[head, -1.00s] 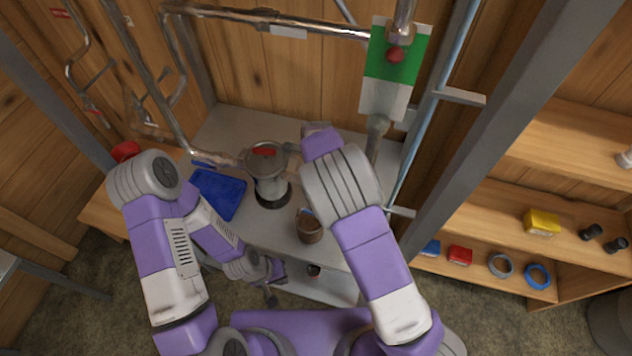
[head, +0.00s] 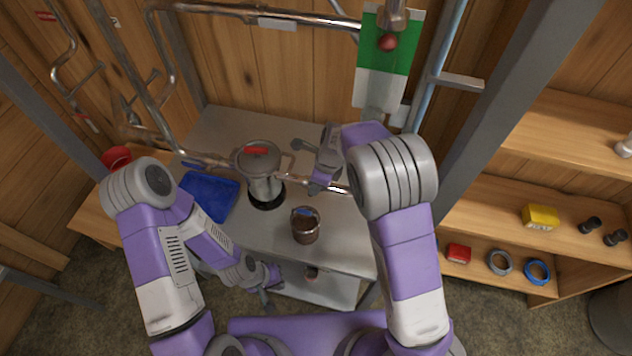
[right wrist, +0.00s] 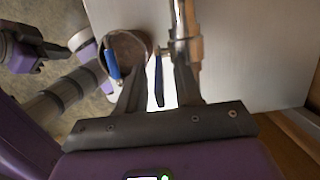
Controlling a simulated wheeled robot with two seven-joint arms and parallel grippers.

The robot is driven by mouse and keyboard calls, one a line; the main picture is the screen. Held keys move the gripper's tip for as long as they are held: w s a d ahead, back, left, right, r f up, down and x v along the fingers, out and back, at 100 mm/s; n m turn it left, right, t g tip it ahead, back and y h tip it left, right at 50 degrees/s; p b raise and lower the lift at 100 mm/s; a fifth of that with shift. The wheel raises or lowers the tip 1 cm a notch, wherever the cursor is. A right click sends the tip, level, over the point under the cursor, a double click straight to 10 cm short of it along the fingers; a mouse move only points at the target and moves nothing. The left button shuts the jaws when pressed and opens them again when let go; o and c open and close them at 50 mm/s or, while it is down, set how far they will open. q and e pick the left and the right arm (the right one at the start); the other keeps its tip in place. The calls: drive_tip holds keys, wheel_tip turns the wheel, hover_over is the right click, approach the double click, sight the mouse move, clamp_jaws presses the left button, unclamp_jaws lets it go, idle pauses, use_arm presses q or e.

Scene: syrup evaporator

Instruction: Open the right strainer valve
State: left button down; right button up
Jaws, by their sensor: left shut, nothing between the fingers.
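A blue lever (right wrist: 157,82) shows in the right wrist view beside a metal pipe fitting (right wrist: 185,32); it looks like the right strainer valve's handle. In the head view that valve is mostly hidden by my right gripper (head: 306,166). The right gripper's fingers (right wrist: 160,68) are open, one on each side of the lever, with visible gaps. Whether they touch it I cannot tell. The steel strainer pot (head: 264,186) with a red mark on top stands on the bench, left of the gripper. My left gripper (head: 268,292) is shut and empty, low in front of the bench.
A brown cup (head: 305,230) with a blue part stands just in front of the right gripper. A blue tray (head: 208,196) lies left of the pot, near another blue lever (head: 192,165) on the left pipe. A metal post (head: 520,110) and wooden shelves (head: 560,212) stand to the right.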

drive_tip(key=shift+r, duration=0.1)
drive_tip(key=v, duration=0.3)
drive_tip(key=a+v, duration=0.1)
drive_tip(key=v, duration=0.2)
drive_tip(key=a+v, duration=0.1)
drive_tip(key=v, duration=0.2)
drive_tip(key=shift+w+r+p, duration=0.3)
drive_tip(key=shift+r+p, duration=0.1)
drive_tip(key=shift+r, duration=0.15)
